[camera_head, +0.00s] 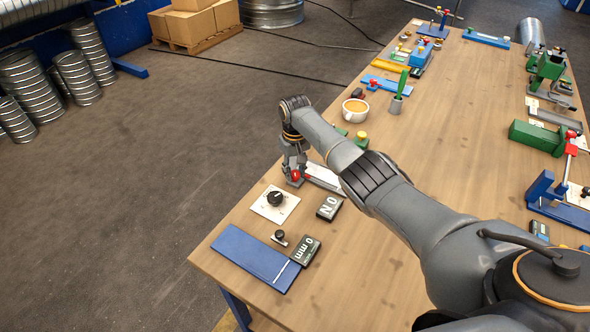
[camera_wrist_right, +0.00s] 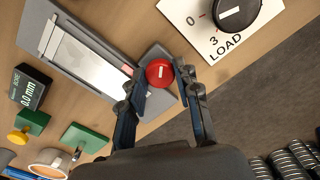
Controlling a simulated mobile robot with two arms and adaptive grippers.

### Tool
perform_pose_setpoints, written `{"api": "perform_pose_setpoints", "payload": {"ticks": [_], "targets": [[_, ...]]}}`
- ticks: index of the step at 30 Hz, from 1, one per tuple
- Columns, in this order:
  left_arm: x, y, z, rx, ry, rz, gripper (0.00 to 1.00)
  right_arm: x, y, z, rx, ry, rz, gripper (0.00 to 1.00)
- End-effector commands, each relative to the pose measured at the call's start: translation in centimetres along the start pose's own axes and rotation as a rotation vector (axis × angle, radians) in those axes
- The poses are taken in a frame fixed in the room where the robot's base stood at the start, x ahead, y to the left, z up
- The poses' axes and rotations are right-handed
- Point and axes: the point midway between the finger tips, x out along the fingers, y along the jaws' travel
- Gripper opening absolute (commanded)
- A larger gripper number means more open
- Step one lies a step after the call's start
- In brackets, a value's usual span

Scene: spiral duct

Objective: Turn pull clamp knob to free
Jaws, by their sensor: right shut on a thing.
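The pull clamp is a grey base with a pale metal strip (camera_wrist_right: 93,65); part of it shows in the head view (camera_head: 325,178), partly covered by my right arm. Its round red knob (camera_wrist_right: 160,72) has a white mark on top and sits at the end of the base nearest the load plate. The knob also shows in the head view (camera_head: 295,175). My right gripper (camera_wrist_right: 162,82) is shut on the red knob, one finger on each side; it shows in the head view too (camera_head: 294,164). My left gripper is in neither view.
A white load plate with a black dial (camera_head: 276,198) lies beside the clamp. Two dark displays, one reading 0 N (camera_head: 330,207) and one 0 mm (camera_head: 305,250), and a blue plate (camera_head: 255,258) lie nearby. A cup (camera_head: 355,110) and several fixtures stand farther along the table.

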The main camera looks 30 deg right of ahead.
Motion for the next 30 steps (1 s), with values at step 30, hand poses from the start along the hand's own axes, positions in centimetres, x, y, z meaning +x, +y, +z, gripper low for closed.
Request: {"api": "perform_pose_setpoints", "payload": {"ticks": [30], "targets": [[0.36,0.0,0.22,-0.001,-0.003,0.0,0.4,-0.1,-0.02,-0.11,-0.839,0.004,0.001,0.01]]}}
